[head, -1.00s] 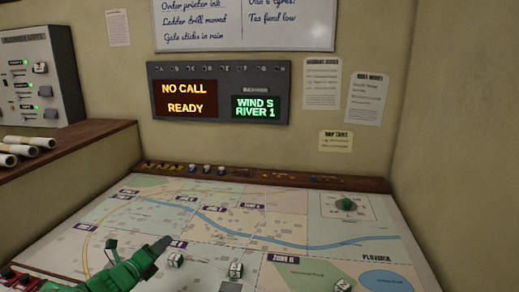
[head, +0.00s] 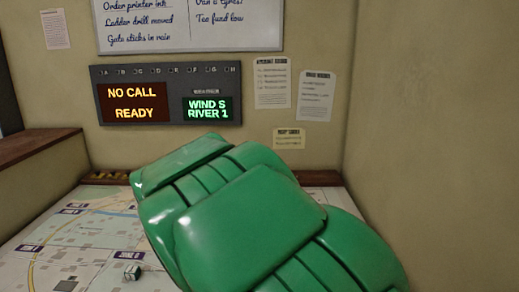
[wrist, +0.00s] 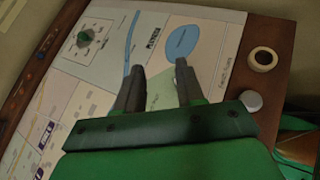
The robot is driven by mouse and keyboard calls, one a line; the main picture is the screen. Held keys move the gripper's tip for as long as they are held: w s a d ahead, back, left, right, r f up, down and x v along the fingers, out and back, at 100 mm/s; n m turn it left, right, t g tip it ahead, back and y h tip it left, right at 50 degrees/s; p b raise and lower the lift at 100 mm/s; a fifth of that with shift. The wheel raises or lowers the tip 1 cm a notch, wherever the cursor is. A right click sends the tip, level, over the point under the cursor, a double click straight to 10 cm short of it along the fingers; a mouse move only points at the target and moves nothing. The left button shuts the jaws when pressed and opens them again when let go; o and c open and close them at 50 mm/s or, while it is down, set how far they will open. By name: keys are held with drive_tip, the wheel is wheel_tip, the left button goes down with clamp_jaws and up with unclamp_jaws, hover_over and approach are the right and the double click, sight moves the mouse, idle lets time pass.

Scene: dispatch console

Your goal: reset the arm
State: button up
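My gripper (wrist: 157,68) shows in the wrist view with its two dark fingers apart and nothing between them. It is above the map table (wrist: 105,62), near the printed blue lake. In the head view, large green links of my arm fill the middle and lower right, and I cannot make out the gripper there. They hide much of the map table (head: 45,240).
A cream ring-shaped object (wrist: 263,59) and a silver knob (wrist: 252,101) are on the wooden edge. A display panel (head: 166,95) hangs on the wall.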

drive_tip(key=s+d+m+g+y, duration=0.5)
drive_tip(key=s+d+m, duration=0.9)
drive_tip(key=s+d, duration=0.25)
drive_tip(key=s+a+f+m+g+y, duration=0.1)
drive_tip(key=s+a+f+m+y, duration=0.1)
drive_tip(key=s, duration=0.8)
drive_tip(key=s+a+f+m+g+y, duration=0.2)
drive_tip(key=s+a+m, duration=0.3)
drive_tip(key=s, duration=0.6)
drive_tip(key=shift+s+m+y, duration=0.15)
drive_tip(key=shift+m+y, duration=0.25)
drive_tip(key=shift+m, duration=0.7)
